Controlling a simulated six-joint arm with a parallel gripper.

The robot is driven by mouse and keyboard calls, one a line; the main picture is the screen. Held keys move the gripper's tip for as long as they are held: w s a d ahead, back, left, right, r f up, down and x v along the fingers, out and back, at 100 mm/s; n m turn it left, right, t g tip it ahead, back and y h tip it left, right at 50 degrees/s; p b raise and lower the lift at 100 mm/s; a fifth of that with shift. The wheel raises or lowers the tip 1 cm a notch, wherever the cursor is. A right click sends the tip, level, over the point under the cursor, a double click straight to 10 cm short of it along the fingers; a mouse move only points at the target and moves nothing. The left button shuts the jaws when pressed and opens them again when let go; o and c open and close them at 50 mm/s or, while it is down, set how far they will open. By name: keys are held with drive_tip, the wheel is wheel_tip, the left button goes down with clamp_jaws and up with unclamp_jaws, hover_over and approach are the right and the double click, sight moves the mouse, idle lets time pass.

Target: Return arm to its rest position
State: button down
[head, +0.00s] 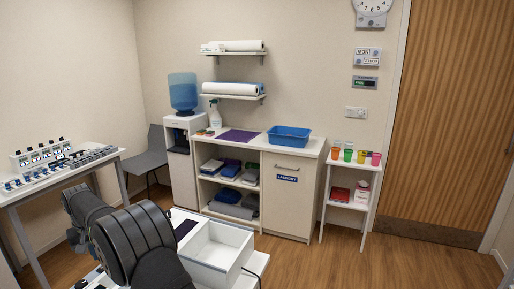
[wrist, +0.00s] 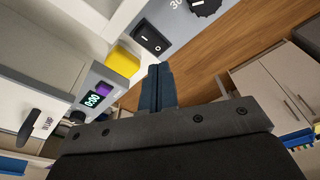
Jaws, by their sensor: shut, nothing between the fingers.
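My gripper (wrist: 159,88) shows in the wrist view as two dark blue-black fingers pressed together, with nothing between them. The fingertips lie in front of a grey panel (wrist: 176,42) with a black rocker switch; I cannot tell how far apart they are. In the head view my dark arm fills the lower left, above and beside a white open-topped box (head: 222,246). My gripper cannot be made out in that view.
In the wrist view a yellow block (wrist: 123,60) and a device with a lit display (wrist: 93,99) are close to the fingers. In the head view a table (head: 62,181) with switch panels stands left, a counter with a blue basin (head: 289,138) behind. Floor at right is clear.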

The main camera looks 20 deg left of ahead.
wheel_tip(320, 180, down, 4)
drive_tip(key=shift+d+r, duration=0.1)
drive_tip(key=shift+r, duration=0.15)
drive_tip(key=s+d+r+m+t+y, duration=0.1)
drive_tip(key=s+d+r, duration=0.2)
drive_tip(key=r, duration=0.6)
drive_tip(key=s+d+r+m+t, duration=0.1)
drive_tip(key=s+d+r, duration=0.2)
drive_tip(key=r, duration=0.5)
drive_tip(key=shift+s+d+r+m+t+y, duration=0.25)
drive_tip(key=shift+r+m+t+y, duration=0.05)
drive_tip(key=shift+r+y, duration=0.1)
drive_tip(key=shift+f, duration=0.1)
drive_tip(key=w+a+f+n+g+h, duration=0.1)
drive_tip(key=w+a+f+n+g, duration=0.1)
drive_tip(key=w+a+f, duration=0.4)
drive_tip(key=shift+w+a+f+n+h, duration=0.25)
drive_tip(key=shift+a+f+n+h, duration=0.05)
drive_tip(key=shift+f, duration=1.6)
